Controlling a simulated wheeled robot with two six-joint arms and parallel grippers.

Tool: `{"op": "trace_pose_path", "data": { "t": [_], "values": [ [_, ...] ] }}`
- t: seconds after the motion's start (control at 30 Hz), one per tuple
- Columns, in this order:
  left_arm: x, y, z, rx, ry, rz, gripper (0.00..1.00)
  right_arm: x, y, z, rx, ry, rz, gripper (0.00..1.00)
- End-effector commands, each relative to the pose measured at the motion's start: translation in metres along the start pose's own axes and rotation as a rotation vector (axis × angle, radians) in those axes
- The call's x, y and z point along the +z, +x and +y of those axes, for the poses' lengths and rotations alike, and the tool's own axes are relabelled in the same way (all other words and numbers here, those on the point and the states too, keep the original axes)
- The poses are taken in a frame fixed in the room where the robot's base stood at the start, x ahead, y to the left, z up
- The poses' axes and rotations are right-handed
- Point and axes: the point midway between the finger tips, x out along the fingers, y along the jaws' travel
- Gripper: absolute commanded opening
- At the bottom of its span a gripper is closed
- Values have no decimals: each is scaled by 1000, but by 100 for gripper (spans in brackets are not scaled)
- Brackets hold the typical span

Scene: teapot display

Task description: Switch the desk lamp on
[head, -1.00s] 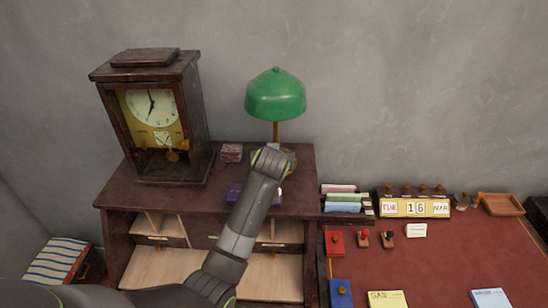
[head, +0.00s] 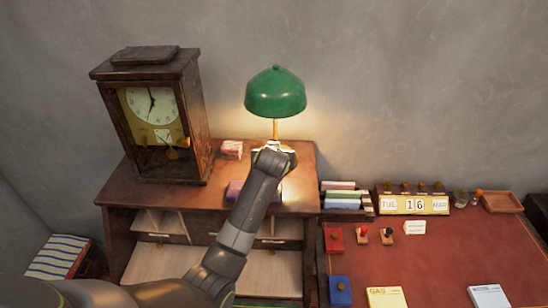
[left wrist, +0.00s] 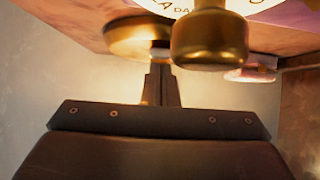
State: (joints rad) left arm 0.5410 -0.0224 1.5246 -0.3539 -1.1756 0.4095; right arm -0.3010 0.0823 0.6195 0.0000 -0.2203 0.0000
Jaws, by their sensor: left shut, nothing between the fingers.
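The desk lamp (head: 275,95) has a green shade on a brass stem and stands on top of the dark wooden cabinet, right of the clock. It is lit: warm light falls on the stem, the wall and the cabinet top. My left arm reaches up in front of the lamp's foot and hides most of it in the head view. In the left wrist view my left gripper (left wrist: 160,75) is shut and empty. Its tips are close to a round brass part (left wrist: 140,38); I cannot tell whether they touch. A brass knob-like part (left wrist: 210,38) is nearer the camera.
A tall wooden clock (head: 150,115) stands left of the lamp. A small patterned box (head: 232,149) and a purple item (head: 236,190) lie on the cabinet top. To the right, a red-topped desk (head: 440,255) holds stamps, a date block (head: 413,205) and notepads.

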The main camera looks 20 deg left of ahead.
Motion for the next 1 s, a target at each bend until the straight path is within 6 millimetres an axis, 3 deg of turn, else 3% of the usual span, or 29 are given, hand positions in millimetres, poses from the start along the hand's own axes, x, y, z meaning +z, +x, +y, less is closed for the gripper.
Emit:
{"op": "trace_pose_path", "data": {
  "t": [0.23, 0.73, 0.93, 1.0],
  "values": [
    [-10, 6, 0, -1, 0, 0, 0, -1, -3, 0, 0, 0, 1, 77],
    [-11, 5, 0, 0, 0, 6, 0, -1, -3, -1, -2, 1, 2, 77],
    [6, -4, 0, 2, -1, 5, 0, -1, 4, -4, -4, 2, 2, 77],
    [-4, -12, 0, 2, -2, 11, 0, 0, 9, -5, -5, 2, 2, 77]
  ]
}}
